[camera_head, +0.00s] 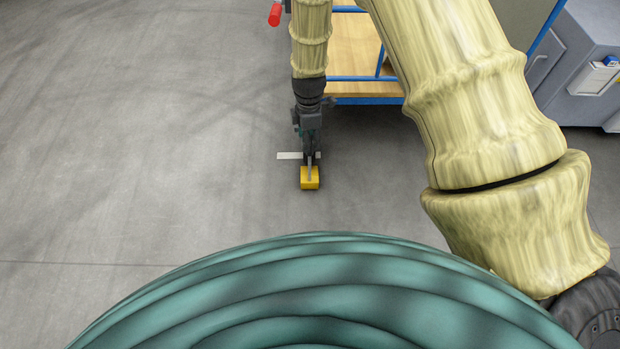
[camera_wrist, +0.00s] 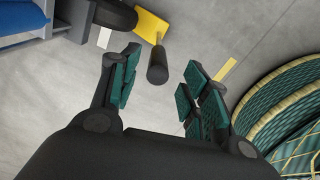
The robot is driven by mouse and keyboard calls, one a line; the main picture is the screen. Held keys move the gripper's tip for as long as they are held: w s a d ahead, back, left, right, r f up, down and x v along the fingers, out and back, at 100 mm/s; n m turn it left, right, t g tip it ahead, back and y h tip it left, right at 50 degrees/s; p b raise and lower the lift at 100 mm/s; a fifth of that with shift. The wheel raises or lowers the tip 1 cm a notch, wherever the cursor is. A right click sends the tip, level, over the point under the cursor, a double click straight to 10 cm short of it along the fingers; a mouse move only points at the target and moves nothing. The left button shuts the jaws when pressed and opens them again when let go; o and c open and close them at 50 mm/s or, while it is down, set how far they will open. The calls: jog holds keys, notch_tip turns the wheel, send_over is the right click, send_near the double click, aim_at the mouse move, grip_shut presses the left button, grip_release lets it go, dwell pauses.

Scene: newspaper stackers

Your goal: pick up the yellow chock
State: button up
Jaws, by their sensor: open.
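The yellow chock (camera_head: 310,183) sits on the grey floor, just below my gripper (camera_head: 309,155) in the head view. In the wrist view the chock (camera_wrist: 151,27) shows at the top, with a dark grey cylindrical handle (camera_wrist: 157,66) extending from it towards the space between my fingers. My gripper (camera_wrist: 158,85) is open in the wrist view, with its green-padded fingers apart on either side and nothing held between them. The handle's end lies near the fingertips. I cannot tell whether any finger touches it.
A blue-framed cart with wooden shelves (camera_head: 352,50) stands behind the chock. A white floor mark (camera_head: 290,155) lies beside the chock. A grey machine (camera_head: 590,60) stands at the right. A red object (camera_head: 275,14) shows at the top. The floor at the left is clear.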

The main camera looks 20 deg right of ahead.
aim_at(309, 155)
jog(key=shift+w+d+f+b, duration=0.1)
jog(key=shift+f+b, duration=0.8)
jog(key=shift+f, duration=0.7)
jog(key=shift+w+d+f+b, duration=0.1)
jog(key=shift+f+b, duration=0.75)
jog(key=shift+f, duration=0.75)
grip_shut()
